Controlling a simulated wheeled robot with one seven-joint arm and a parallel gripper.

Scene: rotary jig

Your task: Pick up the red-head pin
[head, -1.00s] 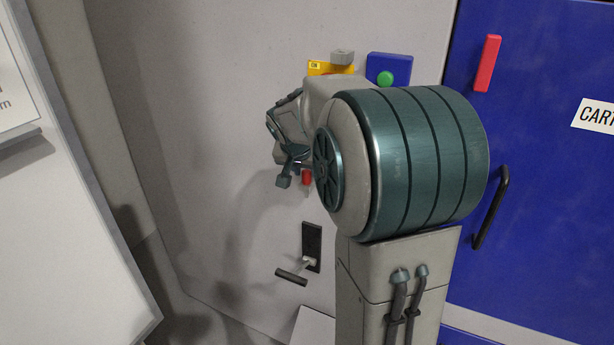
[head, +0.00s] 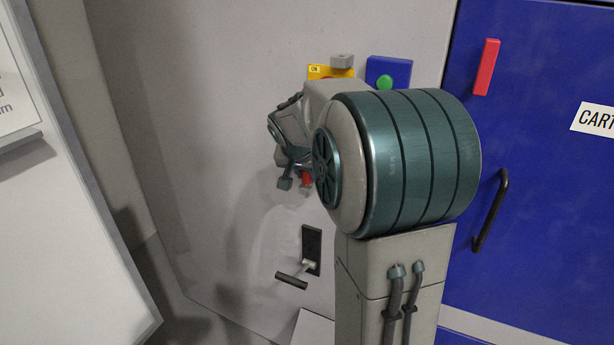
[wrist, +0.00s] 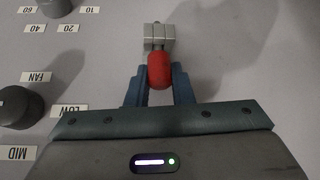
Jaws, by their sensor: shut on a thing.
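The red-head pin (wrist: 159,71) is in the wrist view, its red head between the two teal fingers of my gripper (wrist: 160,82). The fingers are shut on it from both sides. A ribbed grey block (wrist: 157,38) sits just beyond the head, with a small grey tip showing past it. I cannot tell whether the pin is still in a holder. In the head view the red head (head: 307,179) shows beside my gripper (head: 294,185), in front of the grey panel. My arm hides part of this area.
The grey panel (head: 230,120) carries a black-handled lever (head: 293,280) below my gripper. A green button on a blue box (head: 386,80) is above my arm. A blue door with a black handle (head: 491,210) is at right. Dark knobs (wrist: 18,105) are at left in the wrist view.

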